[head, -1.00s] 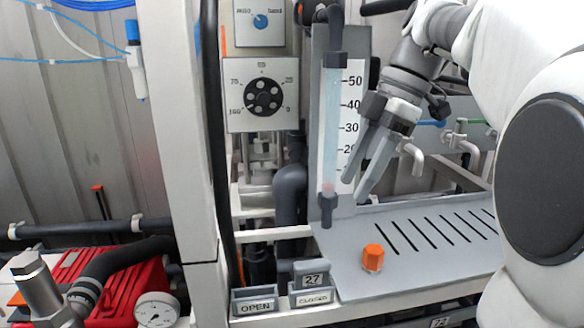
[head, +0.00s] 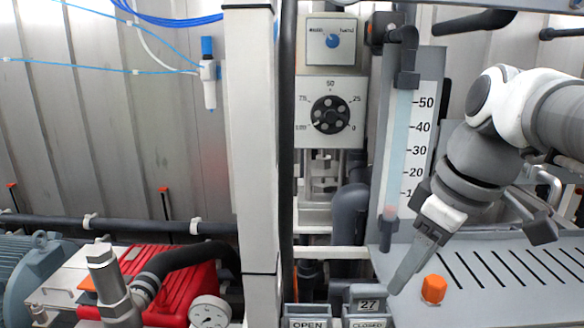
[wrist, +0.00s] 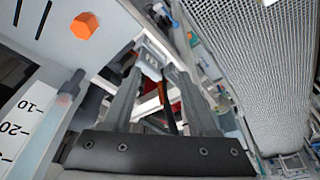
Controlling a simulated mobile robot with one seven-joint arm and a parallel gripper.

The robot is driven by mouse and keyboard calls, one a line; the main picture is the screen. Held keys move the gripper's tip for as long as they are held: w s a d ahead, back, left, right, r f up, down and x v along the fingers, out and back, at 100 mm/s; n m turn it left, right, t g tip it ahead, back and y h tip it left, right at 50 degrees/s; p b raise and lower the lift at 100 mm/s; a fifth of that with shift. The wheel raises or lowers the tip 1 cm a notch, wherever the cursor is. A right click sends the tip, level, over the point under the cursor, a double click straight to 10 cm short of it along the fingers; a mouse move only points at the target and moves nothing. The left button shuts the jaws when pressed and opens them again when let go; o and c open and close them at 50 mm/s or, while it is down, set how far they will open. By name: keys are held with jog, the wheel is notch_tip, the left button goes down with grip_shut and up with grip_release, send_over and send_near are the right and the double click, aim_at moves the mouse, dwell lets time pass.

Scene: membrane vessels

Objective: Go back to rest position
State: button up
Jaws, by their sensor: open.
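My gripper (head: 408,280) hangs at the right in the head view, its fingers pointing down and to the left above the grey slotted tray (head: 470,250). In the wrist view the two fingers of my gripper (wrist: 165,85) stand apart with nothing held between them. An orange cap (head: 434,289) sits on the tray just right of the fingertips; it also shows at the top left of the wrist view (wrist: 84,25). My arm covers part of the tray's back and the wall behind.
A flow tube with a scale (head: 398,140) stands left of my arm. Left of it are a dial panel (head: 330,113) and a white post (head: 252,140). The OPEN (head: 306,322) and CLOSED (head: 369,322) holders stand at the bottom. A red unit (head: 178,285) lies lower left.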

jog(key=s+a+f+m+t+h, duration=0.2)
jog(key=s+f+m+t, duration=0.1)
jog(key=s+f+m, duration=0.3)
jog(key=shift+f+m, duration=1.2)
jog(key=shift+f, duration=0.35)
